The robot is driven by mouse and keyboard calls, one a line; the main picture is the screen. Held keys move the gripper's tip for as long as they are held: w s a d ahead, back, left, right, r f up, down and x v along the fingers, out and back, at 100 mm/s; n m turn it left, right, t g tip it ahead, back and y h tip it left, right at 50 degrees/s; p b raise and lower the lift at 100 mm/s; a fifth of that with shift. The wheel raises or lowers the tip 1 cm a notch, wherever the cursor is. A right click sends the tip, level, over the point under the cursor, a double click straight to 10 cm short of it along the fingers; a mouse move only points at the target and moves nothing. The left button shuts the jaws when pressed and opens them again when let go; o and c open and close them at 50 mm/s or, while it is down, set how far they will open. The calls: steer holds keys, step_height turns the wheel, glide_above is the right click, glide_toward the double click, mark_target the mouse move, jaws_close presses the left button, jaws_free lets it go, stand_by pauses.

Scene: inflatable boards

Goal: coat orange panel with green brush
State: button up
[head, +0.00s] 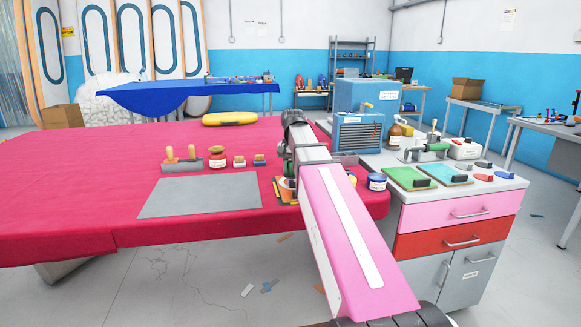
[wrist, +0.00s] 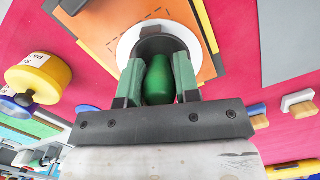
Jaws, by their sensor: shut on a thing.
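My gripper (wrist: 158,80) is shut on the green handle of the green brush (wrist: 159,76), which shows between its two green-padded fingers in the wrist view. The lower end of the brush is hidden in or over a dark round opening with a white rim (wrist: 128,43), seemingly a pot. The orange panel (wrist: 206,68) lies on the red cloth around and beneath this white round thing. In the head view my gripper (head: 287,184) is low at the table's right part, mostly hidden by my arm, and only a sliver of the panel shows.
A grey sheet (head: 200,196) lies on the red table (head: 90,190) to the left. A yellow-lidded jar (wrist: 38,78) is close by on the left in the wrist view. A cluttered cabinet (head: 480,185) stands right.

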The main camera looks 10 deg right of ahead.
steer(key=shift+s+f, duration=0.15)
steer(key=shift+s, duration=1.8)
steer(key=shift+d, duration=0.65)
steer(key=shift+c, duration=0.2)
steer(key=shift+w, duration=3.35)
steer(key=shift+c, duration=0.3)
steer(key=shift+w, duration=1.6)
steer(key=shift+d, duration=0.7)
steer(key=shift+s, duration=4.85)
steer(key=shift+d, duration=0.7)
steer(key=shift+w, duration=4.85)
